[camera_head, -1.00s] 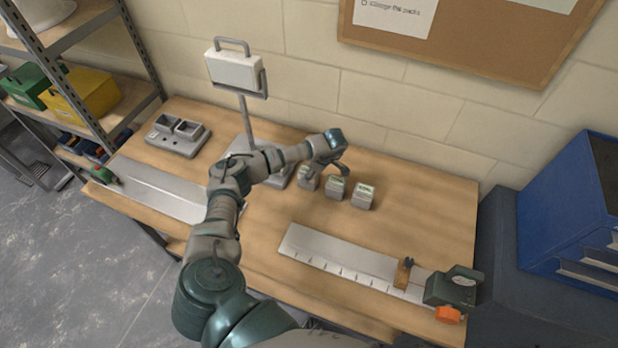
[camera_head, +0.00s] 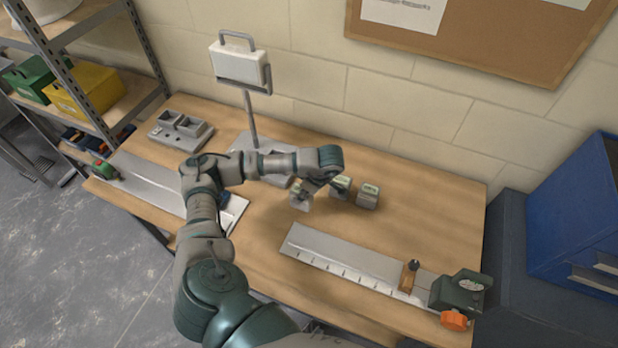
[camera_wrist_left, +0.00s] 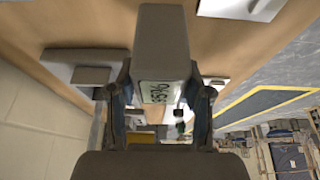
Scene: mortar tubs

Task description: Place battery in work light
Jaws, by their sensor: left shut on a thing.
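The work light has a white lamp head (camera_head: 238,65) on a grey post above a grey base (camera_head: 243,142) at the back of the bench; my forearm partly covers the base. My left gripper (camera_head: 312,188) is shut on a grey battery (camera_head: 301,200) with a pale label, at the left end of the battery row. In the left wrist view the battery (camera_wrist_left: 162,40) sits between both fingers (camera_wrist_left: 162,92), its dark lettering visible. Two more batteries (camera_head: 341,186) (camera_head: 368,195) stand just to the right. I cannot tell how far the held battery is above the bench. My right gripper is not seen.
A grey two-bay holder (camera_head: 180,132) stands at the back left. A grey plate (camera_head: 150,185) lies left, partly behind my arm. A marked plate (camera_head: 345,264) with a green device (camera_head: 460,291) lies at the front right. The bench right of the batteries is clear.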

